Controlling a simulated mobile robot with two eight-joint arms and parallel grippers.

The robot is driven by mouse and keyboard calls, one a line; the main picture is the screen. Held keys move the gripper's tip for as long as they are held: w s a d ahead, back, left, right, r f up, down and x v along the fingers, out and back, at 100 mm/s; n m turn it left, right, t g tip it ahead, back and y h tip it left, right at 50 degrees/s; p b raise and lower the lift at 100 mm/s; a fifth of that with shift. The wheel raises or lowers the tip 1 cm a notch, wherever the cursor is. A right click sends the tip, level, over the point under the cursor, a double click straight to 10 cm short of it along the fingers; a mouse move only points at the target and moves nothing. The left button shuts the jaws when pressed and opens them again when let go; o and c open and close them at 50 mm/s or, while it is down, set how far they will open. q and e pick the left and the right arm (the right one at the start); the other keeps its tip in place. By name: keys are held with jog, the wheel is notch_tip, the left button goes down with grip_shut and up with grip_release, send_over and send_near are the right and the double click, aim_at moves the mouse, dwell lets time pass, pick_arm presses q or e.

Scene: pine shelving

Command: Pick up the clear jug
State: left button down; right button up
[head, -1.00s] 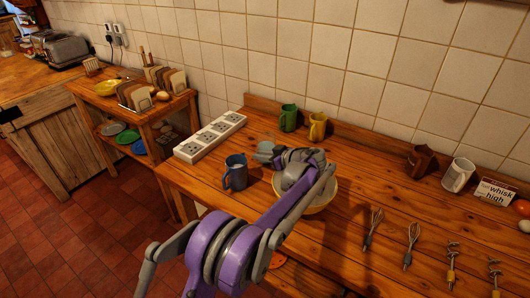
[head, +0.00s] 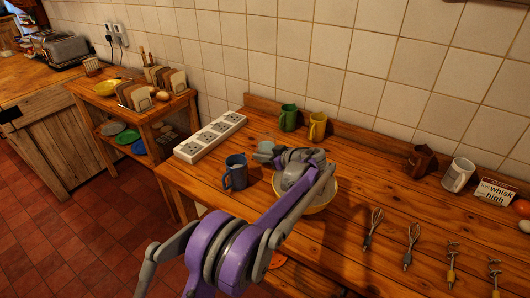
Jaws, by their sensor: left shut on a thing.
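The clear jug (head: 264,151) is a small, pale grey-green see-through shape on the wooden worktop, left of the bowl and behind the blue jug. My left gripper (head: 275,157) reaches over the bowl from the front and is shut on the clear jug at its right side. The fingertips are small and partly hidden by my purple and grey wrist. I cannot tell whether the jug's base is clear of the worktop. My right gripper is not in view.
A blue jug (head: 236,172) stands close in front. A yellowish bowl (head: 325,200) is under my wrist. Green (head: 288,117) and yellow (head: 317,126) mugs stand behind, and a white socket strip (head: 210,137) lies left. Whisks (head: 412,245) lie at right.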

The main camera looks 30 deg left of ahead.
pick_arm(q)
jog(key=shift+r, duration=0.15)
notch_tip(320, 180, up, 10)
jog(key=shift+p, duration=0.35)
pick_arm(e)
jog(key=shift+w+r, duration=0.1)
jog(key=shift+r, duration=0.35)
pick_arm(q)
jog(key=shift+d, duration=0.1)
jog(key=s+d+r+m+t+h+p, duration=0.1)
jog(key=s+d+m+t+h, duration=0.1)
jog(key=s+d, duration=0.4)
jog(key=s+d+r+m+t+h+p, duration=0.1)
jog(key=s+d+m+t, duration=0.3)
jog(key=s, duration=0.6)
jog(key=shift+d+r+m+t+h+p, duration=0.35)
jog(key=shift+d+r+m+h, duration=0.45)
jog(key=shift+m, duration=1)
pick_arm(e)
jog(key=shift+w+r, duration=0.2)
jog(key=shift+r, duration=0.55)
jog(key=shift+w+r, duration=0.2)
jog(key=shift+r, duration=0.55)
